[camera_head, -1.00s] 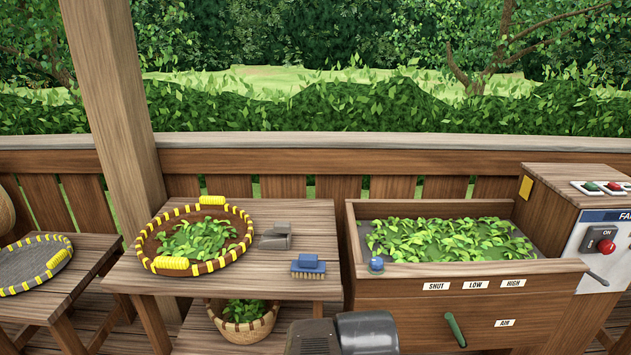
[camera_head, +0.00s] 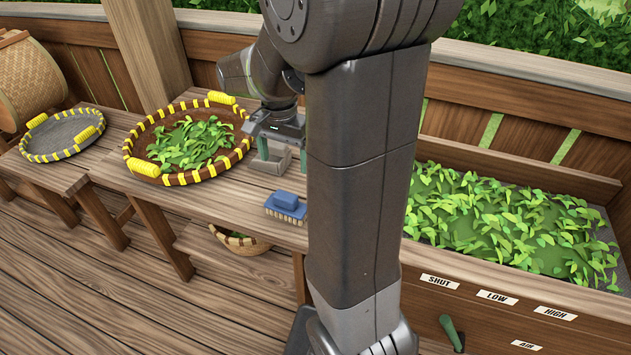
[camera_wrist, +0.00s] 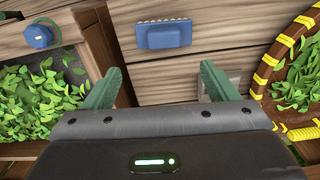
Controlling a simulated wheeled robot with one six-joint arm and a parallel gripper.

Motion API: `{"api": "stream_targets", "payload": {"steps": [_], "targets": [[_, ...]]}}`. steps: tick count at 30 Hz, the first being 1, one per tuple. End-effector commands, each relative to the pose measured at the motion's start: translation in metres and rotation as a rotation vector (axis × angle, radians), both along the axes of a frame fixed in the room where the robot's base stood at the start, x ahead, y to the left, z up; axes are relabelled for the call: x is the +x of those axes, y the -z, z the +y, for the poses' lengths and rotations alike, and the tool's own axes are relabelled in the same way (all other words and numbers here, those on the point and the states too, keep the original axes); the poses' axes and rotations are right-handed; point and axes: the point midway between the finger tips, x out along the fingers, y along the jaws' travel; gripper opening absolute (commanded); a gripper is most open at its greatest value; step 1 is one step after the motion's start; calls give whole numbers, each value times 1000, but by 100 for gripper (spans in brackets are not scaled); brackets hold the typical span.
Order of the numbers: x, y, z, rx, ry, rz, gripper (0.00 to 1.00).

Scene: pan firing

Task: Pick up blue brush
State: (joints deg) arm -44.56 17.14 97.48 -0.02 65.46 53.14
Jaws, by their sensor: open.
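The blue brush (camera_head: 286,205) lies on the wooden table (camera_head: 225,192), near its front edge, with its handle block up and bristles down. In the wrist view the brush (camera_wrist: 163,36) is ahead of the fingertips, roughly centred between them. My gripper (camera_head: 284,158) is open and empty, with its green fingers pointing down behind the brush and apart from it. The wrist view shows both fingers of my gripper (camera_wrist: 161,73) spread wide. My arm hides part of the table right of the brush.
A grey metal piece (camera_head: 268,163) stands close by my gripper's fingers and is partly hidden by them in the wrist view. A round yellow-trimmed basket (camera_head: 137,134) of leaves is left. The leaf-filled firing pan (camera_head: 500,222) is right, with a blue knob (camera_wrist: 40,36) on its edge.

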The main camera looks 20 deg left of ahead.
Motion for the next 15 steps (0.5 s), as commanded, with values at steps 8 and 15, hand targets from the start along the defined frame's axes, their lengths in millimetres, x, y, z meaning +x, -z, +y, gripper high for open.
{"api": "stream_targets", "payload": {"steps": [8,15], "targets": [[0,36,7,-3,5,3,80],[0,77,7,-2,4,2,80]]}}
